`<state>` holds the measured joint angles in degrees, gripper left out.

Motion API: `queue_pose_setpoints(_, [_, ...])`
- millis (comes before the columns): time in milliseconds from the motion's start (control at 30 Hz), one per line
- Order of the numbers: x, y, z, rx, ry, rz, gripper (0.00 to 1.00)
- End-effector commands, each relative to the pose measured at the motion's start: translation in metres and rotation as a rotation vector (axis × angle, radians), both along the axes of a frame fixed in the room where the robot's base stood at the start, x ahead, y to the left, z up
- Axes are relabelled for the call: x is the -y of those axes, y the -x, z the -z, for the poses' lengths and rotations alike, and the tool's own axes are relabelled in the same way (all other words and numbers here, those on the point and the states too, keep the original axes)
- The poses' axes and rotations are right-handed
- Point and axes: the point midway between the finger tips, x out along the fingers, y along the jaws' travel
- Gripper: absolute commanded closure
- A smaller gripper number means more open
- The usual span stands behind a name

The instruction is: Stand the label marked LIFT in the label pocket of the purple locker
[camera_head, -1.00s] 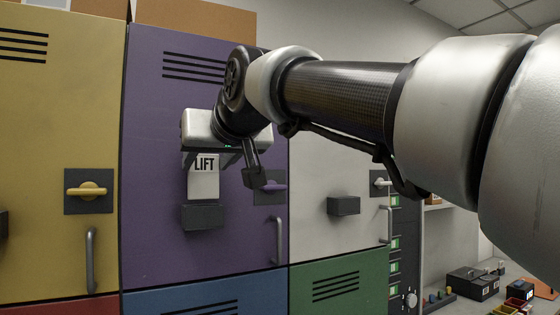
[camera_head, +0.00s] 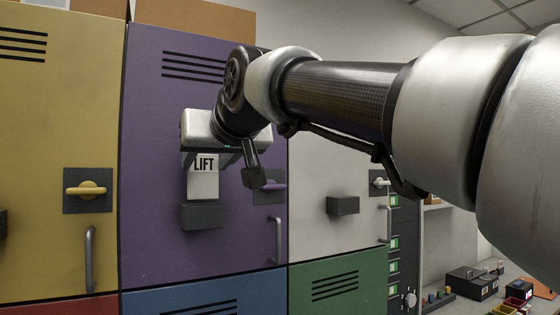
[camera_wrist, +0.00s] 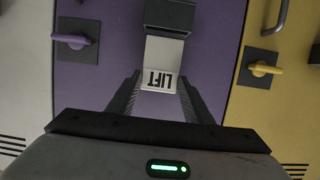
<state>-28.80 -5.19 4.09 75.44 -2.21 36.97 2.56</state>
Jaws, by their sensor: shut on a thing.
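The white label marked LIFT (camera_head: 203,182) is upright in front of the purple locker (camera_head: 150,120). Its lower end meets the dark label pocket (camera_head: 201,216) on that door; I cannot tell how deep it sits inside. My gripper (camera_head: 205,156) is shut on the label's upper part, just above the pocket. In the wrist view, the label (camera_wrist: 164,66) lies between my two fingers (camera_wrist: 160,80), with its far end at the pocket (camera_wrist: 169,16).
The purple handle knob (camera_head: 272,186) and a grey bar handle (camera_head: 278,240) are right of the pocket. A yellow locker (camera_head: 60,130) stands left, a white locker (camera_head: 325,170) right with its own pocket (camera_head: 343,205). Blue and green doors are below.

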Motion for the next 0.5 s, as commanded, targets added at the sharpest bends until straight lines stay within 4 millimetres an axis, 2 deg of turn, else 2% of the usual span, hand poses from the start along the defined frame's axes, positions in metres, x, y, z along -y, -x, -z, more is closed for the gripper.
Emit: queue_pose_setpoints(500, [0.000, 0.000, 0.014, 0.001, -0.001, 0.000, 0.75])
